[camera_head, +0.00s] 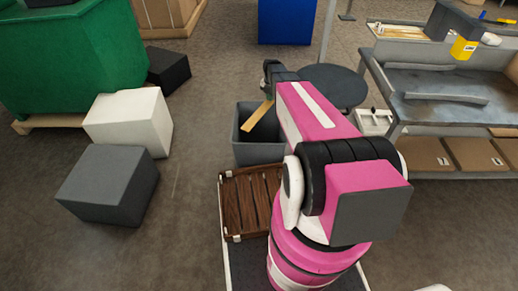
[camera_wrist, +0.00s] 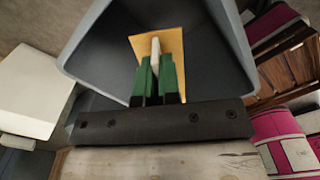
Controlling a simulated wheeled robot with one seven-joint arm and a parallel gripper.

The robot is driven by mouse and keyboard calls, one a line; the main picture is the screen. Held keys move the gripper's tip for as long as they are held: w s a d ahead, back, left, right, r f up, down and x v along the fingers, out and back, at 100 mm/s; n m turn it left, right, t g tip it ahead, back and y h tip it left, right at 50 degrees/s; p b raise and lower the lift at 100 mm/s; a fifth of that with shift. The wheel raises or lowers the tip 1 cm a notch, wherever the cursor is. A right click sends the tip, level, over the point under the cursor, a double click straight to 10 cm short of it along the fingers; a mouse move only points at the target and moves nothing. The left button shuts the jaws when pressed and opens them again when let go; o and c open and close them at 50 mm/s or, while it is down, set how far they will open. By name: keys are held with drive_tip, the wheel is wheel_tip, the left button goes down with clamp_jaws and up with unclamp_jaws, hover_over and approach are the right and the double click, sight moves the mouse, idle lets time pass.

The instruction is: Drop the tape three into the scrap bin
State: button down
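The scrap bin appears to be the grey open-topped bin (camera_head: 260,153) in the middle of the head view. Its rim and inner walls fill much of the wrist view (camera_wrist: 222,50). My gripper (camera_head: 268,94) is above the bin opening, pointing down into it. In the wrist view its green fingers (camera_wrist: 158,72) are close together on a narrow pale piece at a flat tan thing (camera_wrist: 175,42), which I take to be the tape. The tan tape (camera_head: 257,116) shows as a slanted strip in the bin's mouth. Its lower end and the bin floor are partly hidden.
A brown slatted crate (camera_head: 236,205) stands just in front of the bin. A white box (camera_head: 130,120) and a grey box (camera_head: 107,184) are on the floor to the left. A round dark top (camera_head: 335,86) and a grey workbench (camera_head: 440,115) stand to the right.

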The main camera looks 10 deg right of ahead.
wheel_tip(320, 180, down, 5)
drive_tip(key=shift+r, duration=0.1)
idle(0.3)
drive_tip(key=c, duration=1.2)
unclamp_jaws()
drive_tip(key=shift+c, duration=0.2)
drive_tip(key=shift+r, duration=0.1)
wheel_tip(320, 180, up, 11)
drive_tip(key=shift+f, duration=0.2)
drive_tip(key=shift+s, duration=0.1)
